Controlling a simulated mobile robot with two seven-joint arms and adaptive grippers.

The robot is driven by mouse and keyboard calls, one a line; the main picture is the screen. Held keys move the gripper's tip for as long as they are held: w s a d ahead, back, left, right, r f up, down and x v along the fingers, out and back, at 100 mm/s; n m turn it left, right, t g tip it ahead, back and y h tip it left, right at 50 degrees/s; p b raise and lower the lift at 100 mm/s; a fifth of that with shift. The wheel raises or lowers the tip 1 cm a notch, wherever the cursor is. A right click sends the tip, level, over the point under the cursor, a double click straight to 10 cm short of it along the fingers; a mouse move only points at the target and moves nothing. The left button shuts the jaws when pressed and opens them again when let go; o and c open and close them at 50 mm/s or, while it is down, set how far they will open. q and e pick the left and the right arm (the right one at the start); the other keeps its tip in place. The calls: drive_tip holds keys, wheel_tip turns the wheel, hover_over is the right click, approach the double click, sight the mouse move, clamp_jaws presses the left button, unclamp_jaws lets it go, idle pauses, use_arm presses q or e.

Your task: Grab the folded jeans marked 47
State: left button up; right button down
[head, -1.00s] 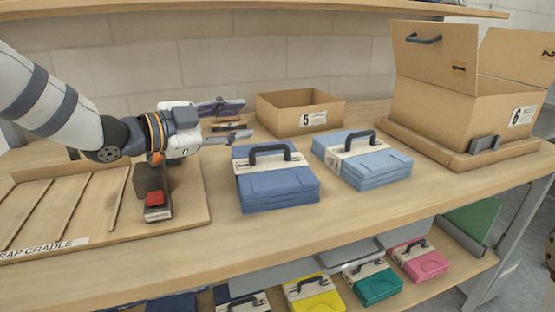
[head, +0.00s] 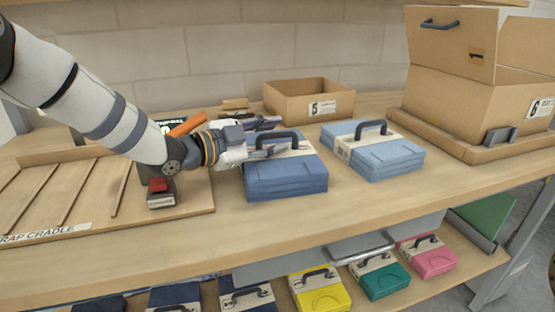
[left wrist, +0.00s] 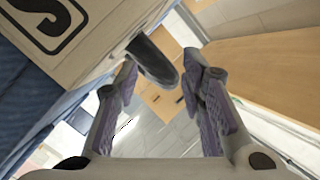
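A folded stack of mid-blue jeans (head: 286,180) with a pale paper band and dark carry handle (head: 276,135) lies on the bench; I cannot read a 47 on it. Lighter blue folded jeans (head: 385,160) with a similar band and handle lie to its right. My left gripper (head: 275,144) is at the mid-blue stack's handle, with its fingers open. In the left wrist view the dark handle end (left wrist: 153,62) shows between the open fingertips (left wrist: 160,78), beside a band with a large S-like mark (left wrist: 45,18). Contact is unclear. My right gripper is out of view.
A wooden cradle board (head: 100,215) with slats is at the left, with a red-topped block (head: 161,191) on it. An open carton marked 5 (head: 290,100) stands behind, a larger carton marked 6 (head: 480,105) at right. More banded bundles (head: 320,290) fill the shelf below.

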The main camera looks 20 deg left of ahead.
use_arm(q)
clamp_jaws()
drive_tip(key=shift+f, duration=0.1)
